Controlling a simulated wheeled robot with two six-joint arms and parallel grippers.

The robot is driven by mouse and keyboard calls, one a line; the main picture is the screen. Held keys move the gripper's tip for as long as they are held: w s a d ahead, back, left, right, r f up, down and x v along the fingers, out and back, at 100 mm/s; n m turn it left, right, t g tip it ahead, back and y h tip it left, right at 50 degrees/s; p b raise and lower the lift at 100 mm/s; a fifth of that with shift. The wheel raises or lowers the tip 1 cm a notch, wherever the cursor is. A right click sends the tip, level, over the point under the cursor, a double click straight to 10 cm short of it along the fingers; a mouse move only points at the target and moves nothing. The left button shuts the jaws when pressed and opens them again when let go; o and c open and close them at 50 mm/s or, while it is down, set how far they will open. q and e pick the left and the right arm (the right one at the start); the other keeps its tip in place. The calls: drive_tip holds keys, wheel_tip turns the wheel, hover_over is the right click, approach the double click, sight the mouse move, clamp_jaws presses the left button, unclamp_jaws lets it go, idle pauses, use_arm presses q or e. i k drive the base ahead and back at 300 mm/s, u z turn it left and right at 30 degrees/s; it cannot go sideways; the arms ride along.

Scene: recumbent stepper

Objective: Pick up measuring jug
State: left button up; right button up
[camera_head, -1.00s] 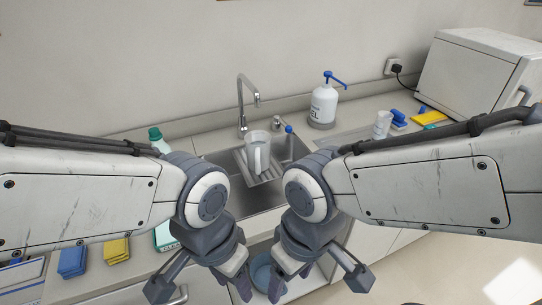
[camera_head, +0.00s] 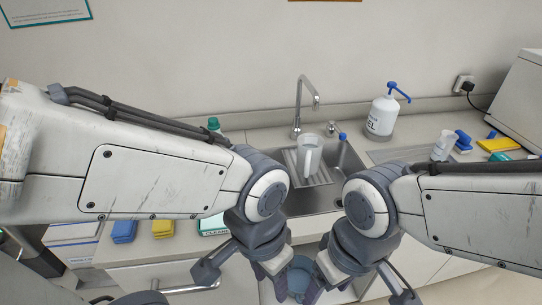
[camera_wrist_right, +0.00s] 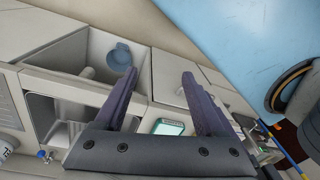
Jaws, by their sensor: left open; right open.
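The measuring jug (camera_head: 309,153) is a clear, pale vessel with a handle, upright in the metal sink (camera_head: 322,197) below the tap. My left gripper (camera_head: 274,286) is low in front of the counter, open and empty. My right gripper (camera_head: 320,284) is beside it, also low, open and empty; its two dark fingers stand apart in the right wrist view (camera_wrist_right: 158,76). Both grippers are nearer to me than the jug and apart from it. I cannot make out the jug in the right wrist view.
A tap (camera_head: 299,108) rises behind the sink. A white pump bottle (camera_head: 383,116) and a cup (camera_head: 445,145) stand to the right. Blue (camera_head: 124,230) and yellow (camera_head: 163,228) items lie at the left. A blue round vessel (camera_head: 298,279) is in the open space below.

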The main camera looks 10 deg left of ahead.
sight(310, 147)
drive_tip(key=z, duration=0.4)
drive_tip(key=k, duration=0.5)
drive_tip(key=z, duration=0.8)
drive_tip(key=i, duration=1.3)
drive_tip(key=u, duration=0.5)
